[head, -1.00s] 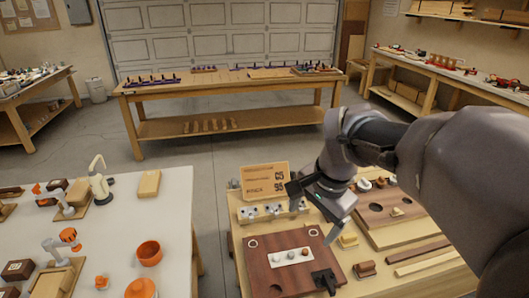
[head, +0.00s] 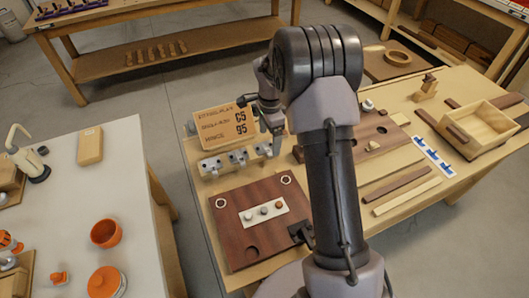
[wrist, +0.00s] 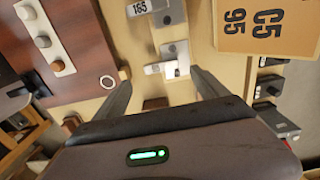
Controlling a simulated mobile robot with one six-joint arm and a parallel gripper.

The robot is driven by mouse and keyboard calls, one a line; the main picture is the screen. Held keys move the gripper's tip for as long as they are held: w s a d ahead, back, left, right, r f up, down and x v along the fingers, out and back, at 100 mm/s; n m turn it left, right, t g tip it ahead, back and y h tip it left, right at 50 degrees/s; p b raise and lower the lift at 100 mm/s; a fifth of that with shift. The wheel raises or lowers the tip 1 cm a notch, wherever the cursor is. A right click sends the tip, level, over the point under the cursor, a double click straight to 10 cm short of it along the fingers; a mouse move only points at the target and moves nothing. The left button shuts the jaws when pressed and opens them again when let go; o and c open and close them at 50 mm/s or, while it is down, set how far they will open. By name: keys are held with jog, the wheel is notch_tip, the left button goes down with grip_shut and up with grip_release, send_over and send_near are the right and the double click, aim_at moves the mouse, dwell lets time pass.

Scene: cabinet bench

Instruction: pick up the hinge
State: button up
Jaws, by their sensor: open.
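A row of small grey metal pieces (head: 237,159) stands on the wooden bench in front of a tan sign (head: 224,127) in the head view. One of them may be the hinge, but I cannot tell which. In the wrist view, a pale metal piece (wrist: 172,70) lies just beyond and between the fingertips, apart from them. My gripper (wrist: 160,78) is open and empty, with one finger on each side. In the head view my gripper is near the sign's right edge, partly hidden by my own arm.
A dark red-brown board (head: 232,240) with a white strip of knobs lies in front of the metal row. A black fitting (head: 300,232) sits at its right edge. An open wooden box (head: 482,125) is at the right. A white table (head: 140,215) stands left, across a gap.

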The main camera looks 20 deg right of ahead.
aim_at(268, 148)
jog(key=f+b, duration=0.2)
jog(key=f, duration=0.3)
jog(key=shift+w+f+b, duration=0.15)
jog(key=shift+w+b, duration=0.05)
jog(key=shift+b, duration=0.1)
jog(key=shift+c, duration=0.6)
jog(key=c, duration=1)
jog(key=shift+o, duration=0.2)
jog(key=shift+r, duration=0.25)
